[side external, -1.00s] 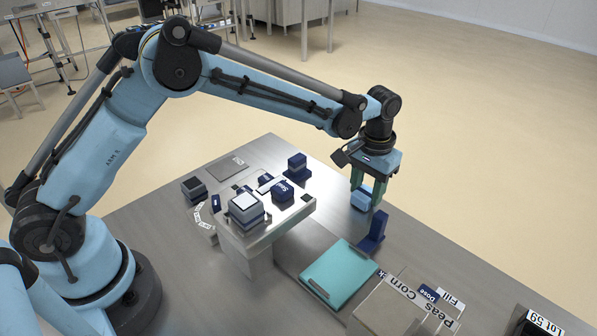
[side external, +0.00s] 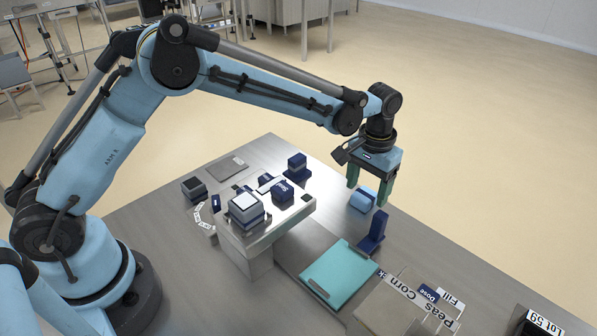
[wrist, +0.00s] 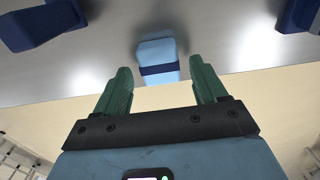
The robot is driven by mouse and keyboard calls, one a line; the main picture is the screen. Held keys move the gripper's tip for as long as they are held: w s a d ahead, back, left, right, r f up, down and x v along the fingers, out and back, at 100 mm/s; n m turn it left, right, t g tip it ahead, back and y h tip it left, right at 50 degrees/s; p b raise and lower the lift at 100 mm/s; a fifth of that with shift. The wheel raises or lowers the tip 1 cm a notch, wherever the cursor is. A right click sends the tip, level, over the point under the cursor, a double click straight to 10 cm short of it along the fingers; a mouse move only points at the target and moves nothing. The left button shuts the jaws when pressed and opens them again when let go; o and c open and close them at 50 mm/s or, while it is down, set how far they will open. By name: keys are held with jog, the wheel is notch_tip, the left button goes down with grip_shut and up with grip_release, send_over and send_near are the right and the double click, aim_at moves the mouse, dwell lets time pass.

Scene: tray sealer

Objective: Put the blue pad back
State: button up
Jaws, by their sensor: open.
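The blue pad (side external: 362,200) is a small light blue block with a dark blue band, on the metal table near its far right edge. It also shows in the wrist view (wrist: 157,50), top centre, ahead of the fingers. My gripper (side external: 368,194) has green fingers pointing down and spread apart. In the wrist view my gripper (wrist: 160,68) is open and empty, with the pad lined up between the fingertips. I cannot tell whether the tips reach down beside the pad. A dark blue upright stand (side external: 373,232) is just in front of the pad.
A teal tray (side external: 338,274) lies toward the front, beside a grey box (side external: 392,308) with labels. A raised metal platform (side external: 262,240) holds several small blocks. A dark blue block (side external: 297,165) stands behind it. The table's right edge is close to the pad.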

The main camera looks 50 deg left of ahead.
aim_at(366, 193)
notch_tip(366, 193, up, 12)
jog(key=f, duration=0.1)
jog(key=s+a+r+t, duration=0.3)
jog(key=s+a+r, duration=0.3)
jog(key=s+a, duration=0.25)
jog(key=s+a+f+t, duration=0.2)
jog(key=s+a, duration=0.1)
jog(key=s, duration=0.2)
jog(key=s+a+f+t, duration=0.2)
jog(key=s+a+f, duration=0.1)
jog(key=s, duration=0.3)
jog(key=shift+s, duration=0.25)
dwell(0.7)
